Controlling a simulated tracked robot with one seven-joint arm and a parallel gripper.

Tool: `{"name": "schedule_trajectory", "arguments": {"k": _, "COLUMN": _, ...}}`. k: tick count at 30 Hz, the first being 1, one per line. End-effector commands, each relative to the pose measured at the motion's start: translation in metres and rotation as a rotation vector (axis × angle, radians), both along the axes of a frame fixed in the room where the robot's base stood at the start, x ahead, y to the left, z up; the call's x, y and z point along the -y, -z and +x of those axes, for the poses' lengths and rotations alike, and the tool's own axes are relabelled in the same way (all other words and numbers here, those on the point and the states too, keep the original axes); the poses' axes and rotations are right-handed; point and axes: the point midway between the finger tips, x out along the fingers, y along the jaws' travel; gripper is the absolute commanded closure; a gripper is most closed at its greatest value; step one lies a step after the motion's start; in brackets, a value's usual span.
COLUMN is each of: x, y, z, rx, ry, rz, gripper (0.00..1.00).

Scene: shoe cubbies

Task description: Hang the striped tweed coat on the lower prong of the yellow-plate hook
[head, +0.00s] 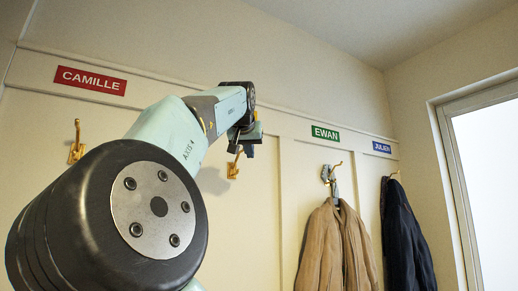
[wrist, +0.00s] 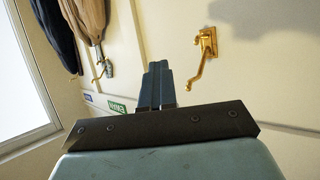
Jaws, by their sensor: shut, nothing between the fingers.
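No striped tweed coat and no yellow name plate are visible in either view; my arm covers part of the wall in the head view. A bare gold hook (head: 234,165) is on the wall just below and left of my gripper (head: 246,146). In the wrist view a bare gold hook (wrist: 203,55) stands out to the right of my gripper (wrist: 158,70), apart from it. My gripper's fingers are together with nothing between them.
Another bare hook (head: 76,150) is under the red CAMILLE plate (head: 90,80). A tan coat (head: 338,250) hangs under the green EWAN plate (head: 325,133). A dark coat (head: 405,240) hangs under the blue JULIEN plate (head: 382,147). A bright glazed frame (head: 447,170) is at right.

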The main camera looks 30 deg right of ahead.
Motion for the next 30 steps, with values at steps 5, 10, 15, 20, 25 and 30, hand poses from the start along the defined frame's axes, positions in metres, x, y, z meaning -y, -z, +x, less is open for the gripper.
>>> {"name": "schedule_trajectory", "arguments": {"k": 5, "x": 0.000, "y": 0.001, "z": 0.009, "rx": -0.001, "ry": 0.001, "rz": 0.000, "gripper": 1.00}}
{"name": "schedule_trajectory", "arguments": {"k": 10, "x": 0.000, "y": 0.002, "z": 0.018, "rx": -0.001, "ry": 0.001, "rz": 0.000, "gripper": 1.00}}
{"name": "schedule_trajectory", "arguments": {"k": 15, "x": 0.000, "y": 0.002, "z": 0.026, "rx": -0.002, "ry": 0.001, "rz": -0.001, "gripper": 1.00}}
{"name": "schedule_trajectory", "arguments": {"k": 20, "x": 0.000, "y": 0.003, "z": 0.034, "rx": -0.002, "ry": 0.003, "rz": 0.000, "gripper": 1.00}}
{"name": "schedule_trajectory", "arguments": {"k": 25, "x": 0.000, "y": 0.003, "z": 0.042, "rx": -0.002, "ry": 0.003, "rz": 0.000, "gripper": 1.00}}
{"name": "schedule_trajectory", "arguments": {"k": 30, "x": 0.000, "y": 0.004, "z": 0.051, "rx": -0.003, "ry": 0.002, "rz": 0.000, "gripper": 1.00}}
